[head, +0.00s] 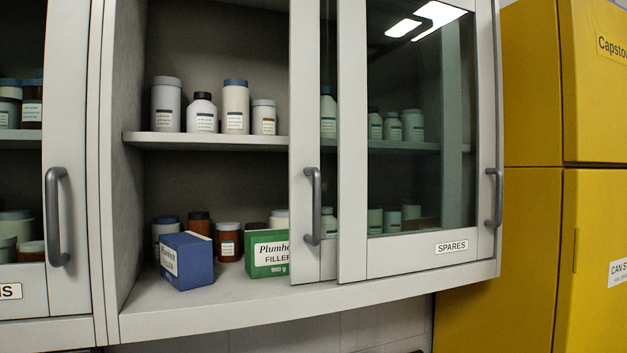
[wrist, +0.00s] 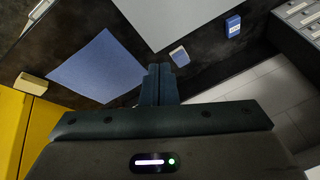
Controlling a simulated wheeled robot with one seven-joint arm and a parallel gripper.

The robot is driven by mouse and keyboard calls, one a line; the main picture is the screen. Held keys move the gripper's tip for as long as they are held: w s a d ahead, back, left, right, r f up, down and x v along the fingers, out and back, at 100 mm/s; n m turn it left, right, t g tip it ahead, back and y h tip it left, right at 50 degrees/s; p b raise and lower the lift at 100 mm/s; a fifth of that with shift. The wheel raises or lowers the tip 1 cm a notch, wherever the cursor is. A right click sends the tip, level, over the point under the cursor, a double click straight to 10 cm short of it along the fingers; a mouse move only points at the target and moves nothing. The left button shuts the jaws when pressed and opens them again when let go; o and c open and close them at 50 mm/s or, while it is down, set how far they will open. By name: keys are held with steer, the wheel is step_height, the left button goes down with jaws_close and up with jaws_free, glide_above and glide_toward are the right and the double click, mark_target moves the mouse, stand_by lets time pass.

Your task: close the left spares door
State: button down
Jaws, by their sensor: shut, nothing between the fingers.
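The spares cabinet fills the middle of the head view, with a SPARES label (head: 451,247) on its right glass door (head: 352,200). The left spares door (head: 303,100) is slid to the right, mostly behind the right door. Its grey upright handle (head: 313,205) shows near the middle, and the left half of the cabinet is open. My gripper (wrist: 162,84) shows only in the wrist view, shut and empty, over a dark surface. The cabinet doors cannot be made out in the wrist view, and my gripper is not in the head view.
In the open half, bottles stand on the shelf (head: 200,141); a blue box (head: 187,261) and green filler box (head: 267,254) sit below near the front edge. A yellow cabinet (head: 530,230) stands right. The wrist view shows a blue mat (wrist: 100,68) on the dark surface.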

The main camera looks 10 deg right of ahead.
steer(key=w+r+m+t+y, duration=0.2)
steer(key=w+r+m+y, duration=0.15)
steer(key=w+r, duration=0.5)
steer(key=m+t+y, duration=0.5)
steer(key=t+y, duration=0.1)
steer(key=t, duration=0.2)
glide_toward(337, 179)
steer(key=s+a, duration=0.2)
steer(key=s, duration=0.5)
steer(key=shift+n+h, duration=0.25)
steer(key=shift+n, duration=0.1)
steer(key=p+x, duration=0.1)
steer(key=x, duration=0.4)
steer(key=p+x, duration=0.2)
steer(key=x, duration=0.2)
steer(key=shift+w+a+r, duration=0.25)
steer(key=shift+w, duration=0.05)
